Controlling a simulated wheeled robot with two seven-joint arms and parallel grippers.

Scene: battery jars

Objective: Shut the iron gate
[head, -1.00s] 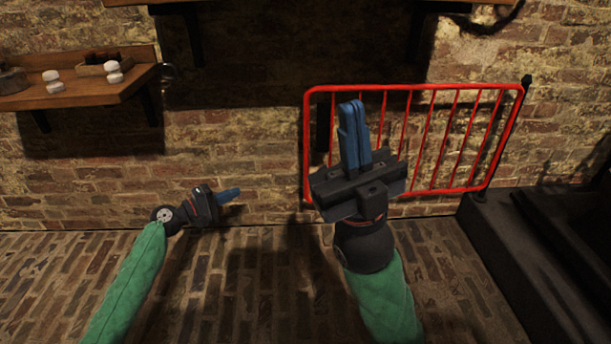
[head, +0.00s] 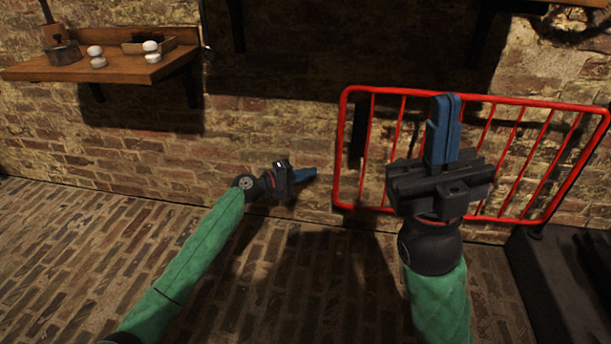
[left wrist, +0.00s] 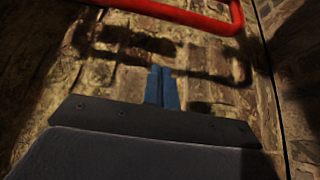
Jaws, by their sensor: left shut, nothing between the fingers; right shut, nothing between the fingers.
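The iron gate (head: 472,99) is a red barred frame at the right of the head view, in front of the brick wall. Its lower bar also shows in the left wrist view (left wrist: 185,14). My right gripper (head: 442,125) is shut and empty, and its blue fingers overlap the gate's bars in the picture. I cannot tell whether they touch it. My left gripper (head: 306,175) is shut and empty, left of the gate's lower left corner. Its blue fingers also show in the left wrist view (left wrist: 162,90), apart from the red bar. My right gripper hides part of the gate.
A wooden shelf (head: 120,69) on the left wall bears white jars (head: 96,57) and a small tray. A dark block (head: 545,275) stands on the floor at the lower right. The brick floor (head: 80,240) at the left is clear.

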